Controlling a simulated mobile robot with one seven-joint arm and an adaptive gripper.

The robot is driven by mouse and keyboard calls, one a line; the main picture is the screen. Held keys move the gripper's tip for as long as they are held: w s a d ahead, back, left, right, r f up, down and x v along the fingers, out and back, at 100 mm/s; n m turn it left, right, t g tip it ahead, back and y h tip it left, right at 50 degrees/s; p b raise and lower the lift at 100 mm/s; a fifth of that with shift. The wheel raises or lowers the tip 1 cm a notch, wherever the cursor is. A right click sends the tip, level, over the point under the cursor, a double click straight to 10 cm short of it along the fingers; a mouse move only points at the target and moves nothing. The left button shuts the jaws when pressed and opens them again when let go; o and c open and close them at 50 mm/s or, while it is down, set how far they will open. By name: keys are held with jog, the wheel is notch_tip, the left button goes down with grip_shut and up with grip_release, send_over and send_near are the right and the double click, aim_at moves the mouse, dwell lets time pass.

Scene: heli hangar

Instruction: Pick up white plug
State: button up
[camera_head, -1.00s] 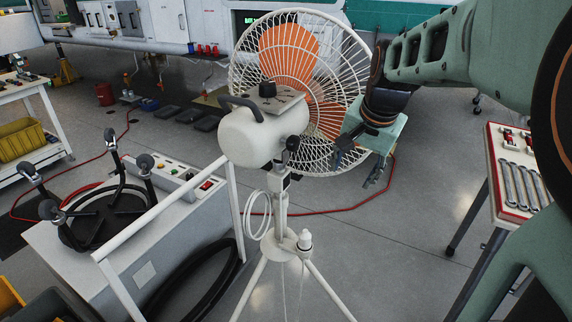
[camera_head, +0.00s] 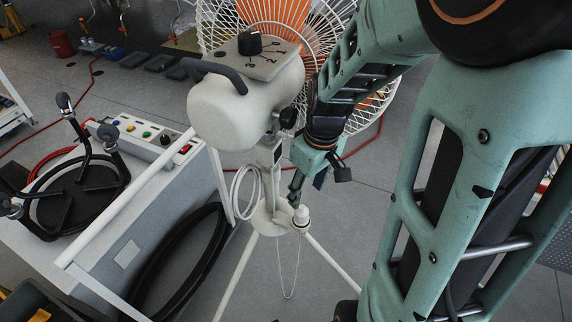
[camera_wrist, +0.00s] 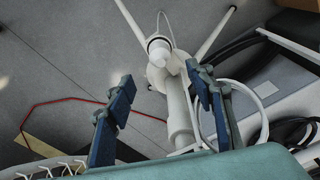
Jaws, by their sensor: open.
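The white plug (camera_head: 300,216) stands upright on the small round plate (camera_head: 264,219) of the white fan's tripod, with a thin cord hanging below it. My gripper (camera_head: 296,190) is just above the plug in the head view, pointing down. In the wrist view, the plug (camera_wrist: 158,46) shows beyond my open gripper (camera_wrist: 162,78). The two blue fingers are apart with nothing between them, and the plug lies past their tips. In the head view my gripper's fingers are small and partly overlapped.
The fan's white motor housing (camera_head: 245,105) and wire cage (camera_head: 222,38) are close to my arm. A coiled white cable (camera_head: 240,192) hangs beside the fan post. A grey cart (camera_head: 130,240) stands at left. A red hose (camera_wrist: 70,101) lies on the floor.

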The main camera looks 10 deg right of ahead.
aim_at(303, 207)
jog(key=f+b, duration=0.1)
jog(key=f, duration=0.2)
jog(key=f+b, duration=0.1)
jog(key=f, duration=0.3)
jog(key=w+f+b, duration=0.1)
jog(key=f, duration=0.2)
jog(key=shift+a+f+b, duration=0.2)
jog(key=shift+a+b, duration=0.1)
jog(key=shift+a, duration=0.05)
jog(key=shift+c, duration=0.3)
jog(key=shift+r, duration=0.1)
jog(key=c, duration=1.2)
